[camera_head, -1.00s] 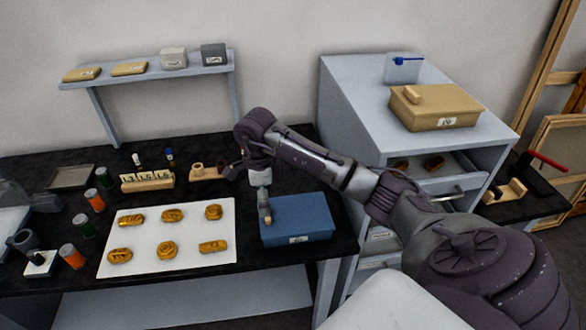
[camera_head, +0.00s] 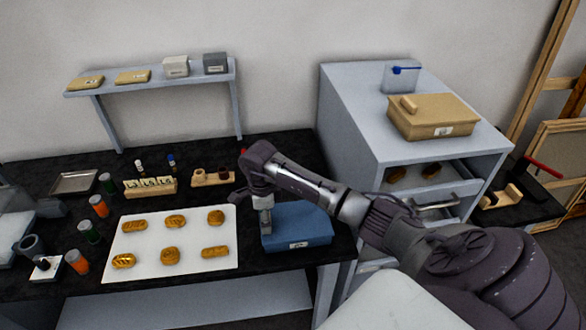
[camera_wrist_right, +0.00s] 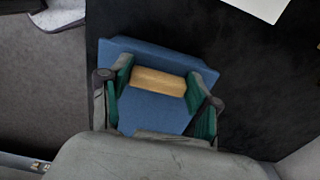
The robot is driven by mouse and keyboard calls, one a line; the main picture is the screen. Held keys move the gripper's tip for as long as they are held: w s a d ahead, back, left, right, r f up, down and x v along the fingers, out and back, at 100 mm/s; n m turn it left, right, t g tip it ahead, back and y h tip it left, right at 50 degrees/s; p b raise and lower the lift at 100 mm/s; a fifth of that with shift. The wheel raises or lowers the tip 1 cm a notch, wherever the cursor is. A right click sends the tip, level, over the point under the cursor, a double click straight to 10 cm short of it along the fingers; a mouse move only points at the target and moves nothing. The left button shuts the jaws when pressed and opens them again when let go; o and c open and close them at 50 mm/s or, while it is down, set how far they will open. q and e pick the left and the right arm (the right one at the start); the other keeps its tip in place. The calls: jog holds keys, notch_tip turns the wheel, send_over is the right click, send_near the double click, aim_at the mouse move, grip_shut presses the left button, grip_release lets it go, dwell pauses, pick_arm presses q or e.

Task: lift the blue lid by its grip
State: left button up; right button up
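My right gripper (camera_head: 266,228) points down over the lid's left part and hides the grip in the head view. In the right wrist view, the green-padded fingers of my right gripper (camera_wrist_right: 161,83) are spread, one at each end of the grip. I see no clear squeeze on it. My left gripper is not in view.
A white tray (camera_head: 190,259) with several golden pieces lies left of the lid. Behind it are a labelled wooden block (camera_head: 150,186) and a small wooden holder (camera_head: 212,178). A grey cabinet (camera_head: 345,130) stands close on the right, carrying a tan lidded box (camera_head: 433,118).

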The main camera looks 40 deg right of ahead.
jog(key=c, duration=0.5)
jog(key=shift+o, duration=0.2)
jog(key=shift+r, duration=0.1)
jog(key=shift+r+b, duration=0.35)
jog(key=shift+r, duration=0.1)
notch_tip(320, 180, up, 3)
jog(key=shift+w+d+b, duration=0.1)
jog(key=shift+b, duration=0.8)
jog(key=s+r, duration=1.2)
jog(key=r, duration=0.1)
jog(key=shift+a, duration=0.2)
